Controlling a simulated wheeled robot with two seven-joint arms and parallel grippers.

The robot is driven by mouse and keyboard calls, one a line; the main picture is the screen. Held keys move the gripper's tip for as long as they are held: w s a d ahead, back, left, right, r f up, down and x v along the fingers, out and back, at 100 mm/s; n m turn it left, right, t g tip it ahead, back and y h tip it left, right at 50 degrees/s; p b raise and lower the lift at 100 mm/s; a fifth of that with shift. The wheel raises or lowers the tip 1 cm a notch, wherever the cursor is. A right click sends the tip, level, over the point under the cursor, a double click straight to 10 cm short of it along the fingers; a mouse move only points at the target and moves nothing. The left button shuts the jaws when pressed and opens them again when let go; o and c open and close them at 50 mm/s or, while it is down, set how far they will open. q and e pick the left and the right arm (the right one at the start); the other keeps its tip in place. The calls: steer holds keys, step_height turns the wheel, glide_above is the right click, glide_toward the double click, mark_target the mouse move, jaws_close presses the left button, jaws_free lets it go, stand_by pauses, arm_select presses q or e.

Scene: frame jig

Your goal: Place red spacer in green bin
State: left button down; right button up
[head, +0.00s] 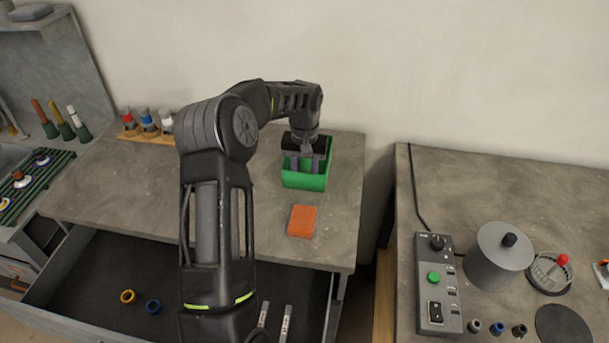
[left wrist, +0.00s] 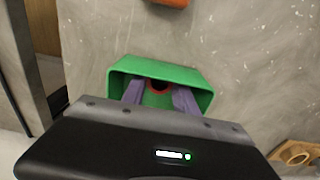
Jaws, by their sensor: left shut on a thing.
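The green bin (head: 303,181) stands near the right back of the left table. My left gripper (head: 305,165) points down into it, with its purple fingers inside the walls. In the left wrist view the fingers (left wrist: 159,97) reach into the bin (left wrist: 125,68) and are shut on the red spacer (left wrist: 159,91). Only part of the spacer's red ring, with a dark hole, shows between the fingertips. In the head view the spacer is hidden by the bin and gripper. Whether it touches the bin floor I cannot tell. My right gripper is not in view.
An orange block (head: 302,221) lies in front of the bin. An open drawer (head: 90,290) below holds a yellow ring (head: 127,296) and a blue ring (head: 153,306). A wooden rack (head: 130,133) stands at the back left. A control box (head: 437,285) sits on the right table.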

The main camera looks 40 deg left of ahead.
arm_select(q)
steer(key=shift+f, duration=0.2)
steer(key=c, duration=0.9)
jaws_free()
steer(key=shift+c, duration=0.2)
steer(key=shift+r, duration=0.15)
step_height(320, 180, up, 12)
steer(key=p, duration=0.8)
